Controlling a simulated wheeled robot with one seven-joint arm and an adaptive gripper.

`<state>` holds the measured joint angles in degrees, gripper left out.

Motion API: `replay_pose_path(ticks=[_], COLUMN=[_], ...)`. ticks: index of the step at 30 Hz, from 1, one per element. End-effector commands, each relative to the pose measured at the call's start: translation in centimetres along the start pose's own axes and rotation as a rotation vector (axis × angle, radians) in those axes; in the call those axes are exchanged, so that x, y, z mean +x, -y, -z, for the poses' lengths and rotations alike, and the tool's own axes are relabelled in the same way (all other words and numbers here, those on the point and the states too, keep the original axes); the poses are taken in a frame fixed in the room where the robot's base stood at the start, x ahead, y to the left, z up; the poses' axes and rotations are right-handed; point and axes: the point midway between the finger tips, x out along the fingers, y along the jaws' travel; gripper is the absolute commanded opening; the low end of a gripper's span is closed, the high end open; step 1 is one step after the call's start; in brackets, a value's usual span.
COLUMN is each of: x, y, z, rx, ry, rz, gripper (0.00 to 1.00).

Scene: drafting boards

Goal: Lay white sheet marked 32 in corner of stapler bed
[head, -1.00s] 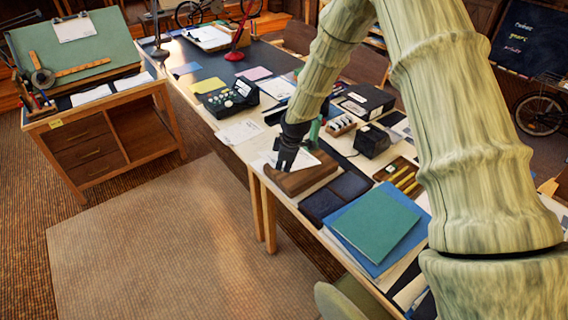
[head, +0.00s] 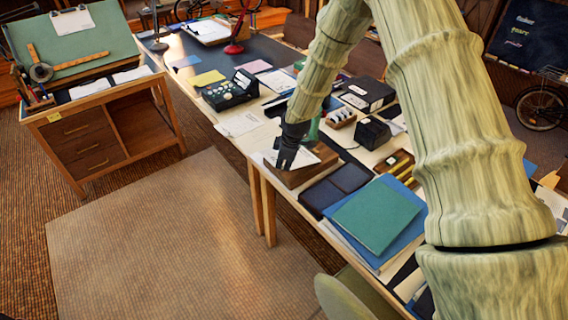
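A white sheet (head: 305,158) lies on or just above a brown wooden block-like bed (head: 306,174) near the front edge of the long table; any marking on it is too small to read. My gripper (head: 283,165) points down at the left end of this bed, over the sheet's left part. Its dark fingers overlap the sheet, and I cannot tell whether they grip it. A green upright part (head: 314,128) stands behind the bed, partly hidden by my arm.
Other papers (head: 238,125) lie left of the bed. A black device with buttons (head: 230,92) stands farther back. Dark pads (head: 348,178) and blue and green folders (head: 376,215) lie to the right. A black box (head: 373,134) stands behind. The floor in front is clear.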

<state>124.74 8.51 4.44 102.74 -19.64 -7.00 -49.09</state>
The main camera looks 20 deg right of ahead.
Motion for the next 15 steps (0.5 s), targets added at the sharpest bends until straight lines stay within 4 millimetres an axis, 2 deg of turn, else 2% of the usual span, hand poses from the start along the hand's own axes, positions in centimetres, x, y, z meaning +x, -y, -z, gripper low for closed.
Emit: replay_pose_path(ticks=[14,15], x=[-0.04,-0.04], y=[-0.02,-0.02], z=[-0.21,-0.21], rx=[0.001,0.001], ry=[0.000,0.000], rz=[0.000,0.000], gripper=[0.00,0.06])
